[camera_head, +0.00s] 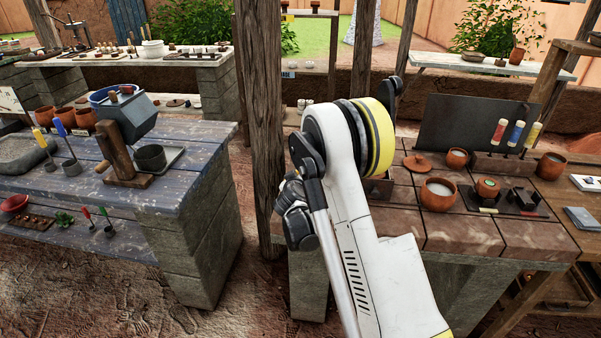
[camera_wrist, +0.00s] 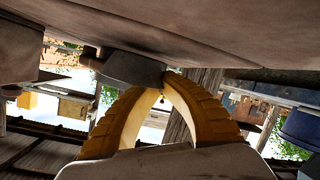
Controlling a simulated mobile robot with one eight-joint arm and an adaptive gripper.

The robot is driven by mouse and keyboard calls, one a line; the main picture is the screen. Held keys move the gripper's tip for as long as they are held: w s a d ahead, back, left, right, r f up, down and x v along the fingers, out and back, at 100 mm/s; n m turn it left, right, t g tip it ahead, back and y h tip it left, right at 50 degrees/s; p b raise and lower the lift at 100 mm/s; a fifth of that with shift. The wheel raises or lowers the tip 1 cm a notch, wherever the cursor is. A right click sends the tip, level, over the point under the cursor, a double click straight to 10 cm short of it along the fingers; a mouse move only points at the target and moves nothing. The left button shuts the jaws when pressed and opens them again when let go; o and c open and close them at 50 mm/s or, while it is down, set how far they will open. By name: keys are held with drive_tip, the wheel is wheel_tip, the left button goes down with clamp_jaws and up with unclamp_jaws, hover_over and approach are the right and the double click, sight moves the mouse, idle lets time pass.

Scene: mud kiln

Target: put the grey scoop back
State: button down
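My gripper (camera_wrist: 163,80) shows in the wrist view as two yellow ribbed fingers that curve together into an arch. Their tips meet at a grey, rounded, scoop-like piece (camera_wrist: 133,68), which I take for the grey scoop. The exact contact is partly hidden. The piece lies close under a broad brown surface (camera_wrist: 200,25). In the head view my arm hides the fingers and anything in them. Scoops with a yellow handle (camera_head: 37,136) and a blue handle (camera_head: 61,130) are on the left bench.
The left bench (camera_head: 205,145) holds a blue-grey hopper (camera_head: 128,117) and clay pots. Bare ground is free between the benches.

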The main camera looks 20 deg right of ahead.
drive_tip(key=shift+f, duration=0.45)
idle(0.3)
drive_tip(key=shift+s+f, duration=0.3)
drive_tip(key=shift+f, duration=0.25)
drive_tip(key=c, duration=1.5)
unclamp_jaws()
drive_tip(key=shift+c, duration=0.2)
drive_tip(key=shift+s+a, duration=0.2)
drive_tip(key=shift+s, duration=0.1)
drive_tip(key=v, duration=0.3)
drive_tip(key=r+v, duration=0.1)
drive_tip(key=v, duration=0.7)
drive_tip(key=shift+w+r, duration=0.15)
drive_tip(key=shift+w, duration=0.15)
drive_tip(key=shift+s+a+r, duration=0.1)
drive_tip(key=shift+s+r, duration=0.1)
drive_tip(key=shift+r, duration=0.1)
